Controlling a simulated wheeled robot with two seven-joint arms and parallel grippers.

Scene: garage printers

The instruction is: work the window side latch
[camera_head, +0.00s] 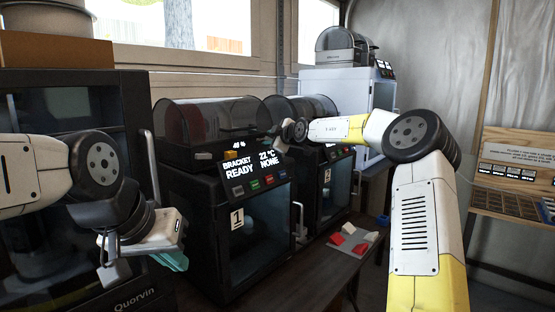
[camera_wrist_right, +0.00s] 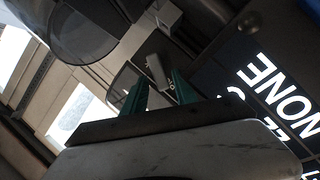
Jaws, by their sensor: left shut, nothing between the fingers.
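My right gripper (camera_head: 281,144) is at the back right corner of printer 1, between its smoky spool cover (camera_head: 205,122) and the one behind. In the right wrist view its two teal fingers (camera_wrist_right: 160,92) stand apart. A small pale grey lever-like piece (camera_wrist_right: 157,72) shows between or just beyond the fingertips; I cannot tell whether they touch it. It may be the latch, but no label shows. In the head view the right hand hides that spot. My left gripper (camera_head: 174,261) is shut and empty, low in front of the left cabinet (camera_head: 135,120).
Printer 1 (camera_head: 237,219) shows a lit "BRACKET READY" display. Printer 2 (camera_head: 327,174) stands behind it. Red and white pieces lie on a sheet (camera_head: 351,240) on the dark bench. A window (camera_head: 170,22) is at the back, and a tray rack (camera_head: 515,200) stands at right.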

